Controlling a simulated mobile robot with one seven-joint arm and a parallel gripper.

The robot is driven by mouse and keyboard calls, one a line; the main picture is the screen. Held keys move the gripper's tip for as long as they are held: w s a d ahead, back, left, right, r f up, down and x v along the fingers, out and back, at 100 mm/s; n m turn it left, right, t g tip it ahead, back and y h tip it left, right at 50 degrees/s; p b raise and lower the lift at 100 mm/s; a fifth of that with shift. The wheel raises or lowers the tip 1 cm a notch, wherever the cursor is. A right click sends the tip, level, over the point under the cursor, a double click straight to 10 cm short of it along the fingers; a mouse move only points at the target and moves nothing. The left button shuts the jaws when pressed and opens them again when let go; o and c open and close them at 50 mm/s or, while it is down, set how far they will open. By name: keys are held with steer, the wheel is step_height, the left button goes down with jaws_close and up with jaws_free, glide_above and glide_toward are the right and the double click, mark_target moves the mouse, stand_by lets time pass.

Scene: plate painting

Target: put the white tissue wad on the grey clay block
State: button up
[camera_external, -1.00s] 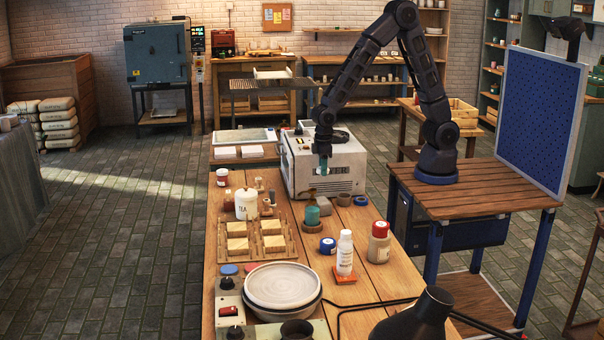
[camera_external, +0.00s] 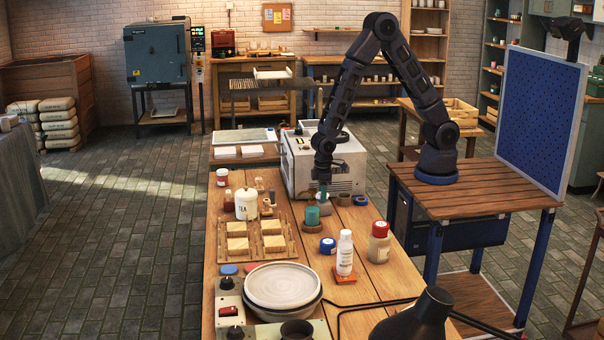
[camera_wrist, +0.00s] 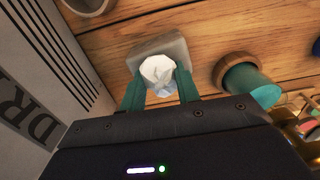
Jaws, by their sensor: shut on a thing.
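The white tissue wad (camera_wrist: 157,72) is between the two teal fingers of my gripper (camera_wrist: 160,84), which are shut on it. The grey clay block (camera_wrist: 177,47) shows behind and around the wad, flat on the wooden table. The wad overlaps the middle of the block in the wrist view; I cannot tell whether they touch. In the outside view my gripper (camera_external: 323,192) points down just above the block (camera_external: 326,205), in front of the white dryer box. The wad is too small to make out there.
The white dryer box (camera_external: 325,166) stands close behind my gripper. A teal cylinder in a brown ring (camera_wrist: 244,84) sits close to the right of the block. Wooden squares and bottles stand nearer the front.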

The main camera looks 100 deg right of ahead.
steer(key=shift+f, duration=0.15)
steer(key=o, duration=0.9)
steer(key=shift+o, duration=0.2)
steer(key=s+d+r+t, duration=0.1)
steer(key=s+d+r, duration=0.15)
steer(key=r, duration=0.95)
steer(key=s+d+r, duration=0.1)
steer(key=s+r, duration=0.2)
steer(key=r, duration=0.8)
steer(key=s+d+r+t, duration=0.1)
steer(key=s+d+r, duration=0.1)
steer(key=s+r, duration=0.3)
steer(key=s+d+r+t, duration=0.1)
steer(key=s+r, duration=0.3)
steer(key=s, duration=0.7)
steer(key=s+d+r+t, duration=0.1)
steer(key=s+d+r, duration=0.2)
steer(key=s+r, duration=0.2)
steer(key=shift+s+d+r+t, duration=0.25)
steer(key=shift+s+r+t, duration=0.05)
steer(key=shift+s, duration=1.5)
